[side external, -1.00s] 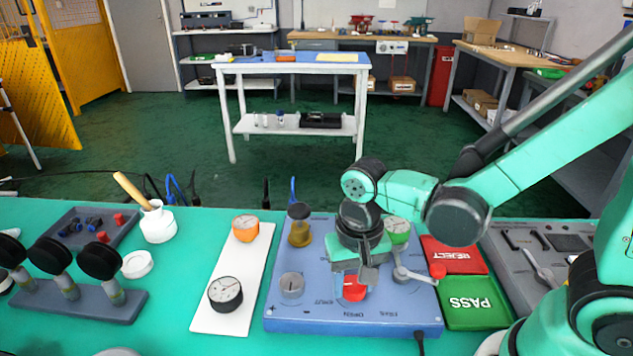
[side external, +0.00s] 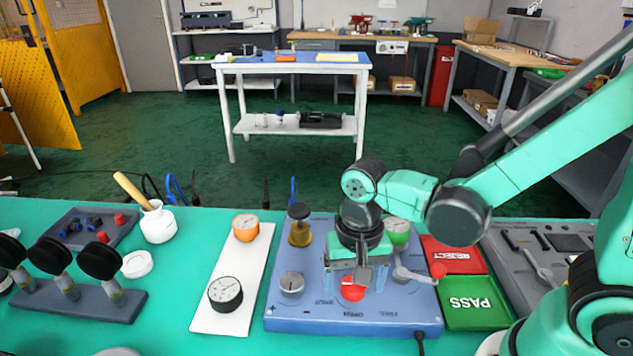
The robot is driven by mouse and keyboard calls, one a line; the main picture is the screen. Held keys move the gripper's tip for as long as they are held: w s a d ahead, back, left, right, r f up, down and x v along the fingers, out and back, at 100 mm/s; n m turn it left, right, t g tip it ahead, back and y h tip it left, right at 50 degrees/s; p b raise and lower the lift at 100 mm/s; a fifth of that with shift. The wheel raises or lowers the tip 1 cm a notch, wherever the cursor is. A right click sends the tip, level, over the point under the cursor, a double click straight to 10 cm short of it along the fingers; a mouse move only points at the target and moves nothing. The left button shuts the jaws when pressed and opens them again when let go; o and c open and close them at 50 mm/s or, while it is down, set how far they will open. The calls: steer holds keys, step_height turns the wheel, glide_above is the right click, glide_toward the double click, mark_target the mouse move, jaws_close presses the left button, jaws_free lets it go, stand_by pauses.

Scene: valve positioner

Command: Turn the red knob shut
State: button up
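The red knob (side external: 352,292) sits in the front middle of the blue panel (side external: 400,320). Its front and lower part shows; its upper part is partly covered by my gripper. My gripper (side external: 362,277) points down directly over the knob, with its fingers at the knob's height or just above it. Whether the fingers touch the knob or are clear of it cannot be made out. Panel lettering beside the knob is too small to read surely.
On the panel, a grey knob (side external: 291,283) is left of the red knob and a red-tipped lever (side external: 438,271) is to the right. A yellow-brown valve (side external: 299,232) and a green-topped part (side external: 398,228) stand behind. Red REJECT (side external: 452,255) and green PASS (side external: 472,303) trays lie to the right.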

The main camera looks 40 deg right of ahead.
steer(key=shift+r, duration=2.85)
steer(key=shift+w+d+r+n+t, duration=0.1)
steer(key=shift+d+r+n+t, duration=0.15)
steer(key=shift+d+n+t, duration=0.2)
steer(key=w+d+r+n+t, duration=0.1)
steer(key=d+r+n+t, duration=0.2)
steer(key=d+n+t, duration=0.2)
steer(key=shift+w+r+n+t, duration=0.15)
steer(key=shift+w+n+t, duration=0.15)
steer(key=shift+n+t, duration=0.3)
